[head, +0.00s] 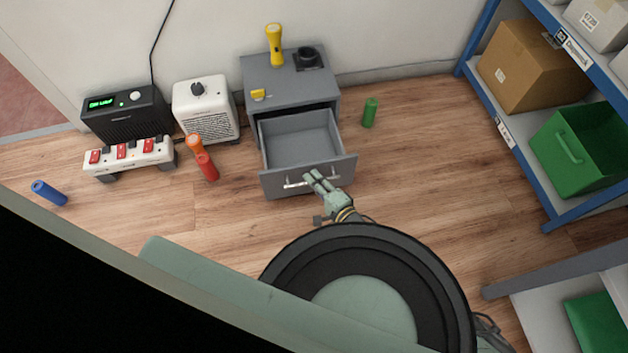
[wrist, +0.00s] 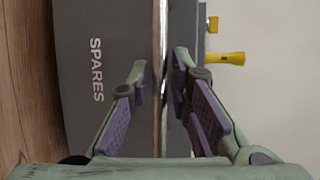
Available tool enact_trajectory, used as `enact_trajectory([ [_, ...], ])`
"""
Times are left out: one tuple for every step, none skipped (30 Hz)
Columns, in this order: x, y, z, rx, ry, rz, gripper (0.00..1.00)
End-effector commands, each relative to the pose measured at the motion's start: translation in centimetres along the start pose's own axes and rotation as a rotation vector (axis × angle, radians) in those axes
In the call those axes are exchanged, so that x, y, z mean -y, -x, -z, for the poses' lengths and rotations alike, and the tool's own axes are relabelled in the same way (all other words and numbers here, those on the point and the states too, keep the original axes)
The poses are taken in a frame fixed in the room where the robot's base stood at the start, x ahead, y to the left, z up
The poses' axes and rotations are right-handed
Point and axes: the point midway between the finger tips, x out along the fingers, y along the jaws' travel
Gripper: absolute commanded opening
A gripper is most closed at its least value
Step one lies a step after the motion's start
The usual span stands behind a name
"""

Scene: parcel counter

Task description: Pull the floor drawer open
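The grey floor drawer (head: 300,150) stands pulled out from its low grey cabinet (head: 290,95), and its empty inside shows. Its front carries a pale bar handle (head: 298,182). My gripper (head: 314,178) is at the right part of this handle. In the wrist view the drawer front (wrist: 100,40) bears the word SPARES. The handle bar (wrist: 158,40) runs between the two fingers of my gripper (wrist: 160,72). The fingers are apart, with a gap showing beside the bar, and hold nothing firmly that I can see.
A yellow flashlight (head: 275,45) stands on the cabinet. A green cylinder (head: 369,112) stands on the floor to its right. An orange-red flashlight (head: 202,158), white speaker box (head: 206,110) and red-switched strip (head: 130,156) are left. A blue-framed shelf (head: 500,130) is right.

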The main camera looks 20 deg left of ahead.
Motion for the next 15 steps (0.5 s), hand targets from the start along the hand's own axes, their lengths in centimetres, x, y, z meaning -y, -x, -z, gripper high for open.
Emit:
enact_trajectory([
  [0.0,0.5,0.1,-0.001,0.001,-0.001,0.19],
  [0.0,0.9,0.2,-0.002,0.002,-0.002,0.19],
  [0.0,1.5,0.2,-0.003,0.002,-0.002,0.19],
  [-0.1,2.0,0.2,-0.003,0.001,-0.002,0.19],
  [-0.1,2.6,0.2,-0.003,0.002,-0.003,0.19],
  [-0.1,3.4,0.2,-0.004,0.001,-0.004,0.19],
  [-0.1,4.1,0.2,-0.004,0.002,-0.004,0.19],
  [-0.1,4.8,0.2,-0.003,0.003,-0.003,0.19],
  [-0.1,5.7,0.2,-0.004,0.003,-0.004,0.19],
  [-0.1,6.4,0.1,-0.003,0.001,-0.004,0.19],
  [-0.1,7.0,0.1,-0.002,0.003,-0.004,0.19],
  [-0.1,7.8,0.1,-0.003,0.002,-0.003,0.19],
  [-0.1,8.4,0.1,-0.003,0.002,-0.004,0.19],
  [-0.1,8.9,0.1,-0.002,0.002,-0.003,0.19],
  [-0.1,9.6,0.1,-0.002,0.002,-0.003,0.19],
])
